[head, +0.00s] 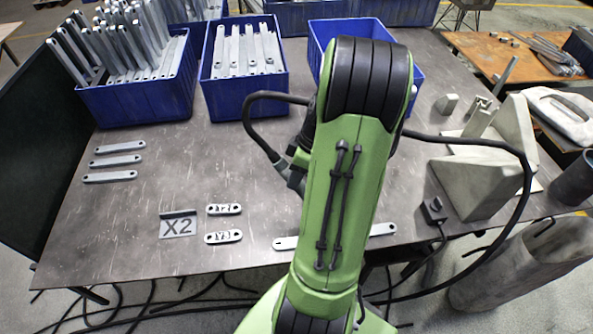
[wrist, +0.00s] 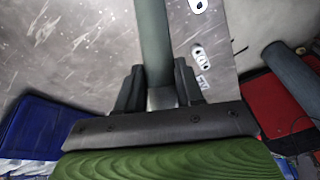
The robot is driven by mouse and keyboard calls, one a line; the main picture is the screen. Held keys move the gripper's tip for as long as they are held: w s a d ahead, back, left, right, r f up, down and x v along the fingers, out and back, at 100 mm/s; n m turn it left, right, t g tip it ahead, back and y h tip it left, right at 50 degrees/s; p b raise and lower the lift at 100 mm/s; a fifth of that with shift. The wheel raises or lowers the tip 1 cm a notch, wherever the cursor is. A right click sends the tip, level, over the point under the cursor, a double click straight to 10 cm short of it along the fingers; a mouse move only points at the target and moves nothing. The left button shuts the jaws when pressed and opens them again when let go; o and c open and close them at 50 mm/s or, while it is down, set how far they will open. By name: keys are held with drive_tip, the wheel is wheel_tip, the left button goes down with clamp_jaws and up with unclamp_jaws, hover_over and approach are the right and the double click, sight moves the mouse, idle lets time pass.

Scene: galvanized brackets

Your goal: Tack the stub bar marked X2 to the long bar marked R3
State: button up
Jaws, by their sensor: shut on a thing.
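In the wrist view my gripper (wrist: 158,88) is shut on a thick grey-green rod-like tool (wrist: 155,45), whose far end runs out of the picture top. In the head view my arm hides the gripper. Two short stub bars lie on the table left of my arm: the upper one (head: 223,209) carries a mark that looks like X2, the lower one (head: 223,237) one that looks like Y3.
Blue bins (head: 141,98) of galvanized bars stand along the back of the table. Several loose bars (head: 116,161) lie at the left. Concrete-like blocks (head: 478,170) and a small black cabled box (head: 434,210) are on the right. The table between bins and stub bars is clear.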

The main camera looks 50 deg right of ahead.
drive_tip(key=shift+f, duration=0.55)
clamp_jaws()
drive_tip(key=shift+f, duration=0.1)
idle(1.1)
wheel_tip(320, 180, up, 5)
drive_tip(key=p, duration=0.4)
drive_tip(key=shift+r, duration=0.2)
drive_tip(key=shift+f, duration=0.2)
